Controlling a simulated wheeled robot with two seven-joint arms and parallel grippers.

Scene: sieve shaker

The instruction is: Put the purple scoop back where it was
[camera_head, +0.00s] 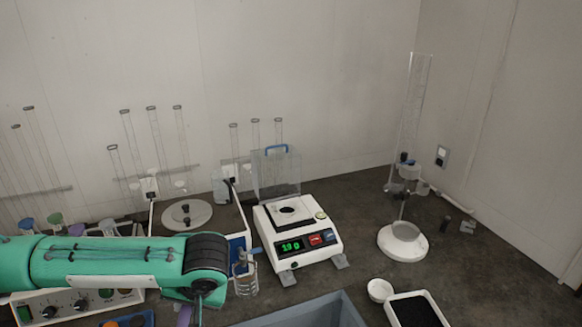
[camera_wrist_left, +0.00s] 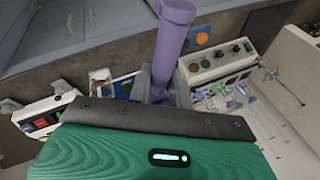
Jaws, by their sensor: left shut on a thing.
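The purple scoop (camera_wrist_left: 172,35) stands out from between the fingers of my left gripper (camera_wrist_left: 162,95) in the left wrist view, its shaft running up to the top edge. The gripper is shut on it. In the head view my left gripper (camera_head: 197,303) is low in the picture, largely hidden by my own teal arm, and only a sliver of the purple scoop (camera_head: 184,315) shows. My right gripper is not in view.
A white balance (camera_head: 298,234) reading 1.9 g, with a glass (camera_head: 246,279) beside it, stands right of my gripper. A knobbed control box (camera_head: 65,308) is at lower left. A white cup (camera_head: 380,290) and black-filled tray (camera_head: 418,310) are lower right.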

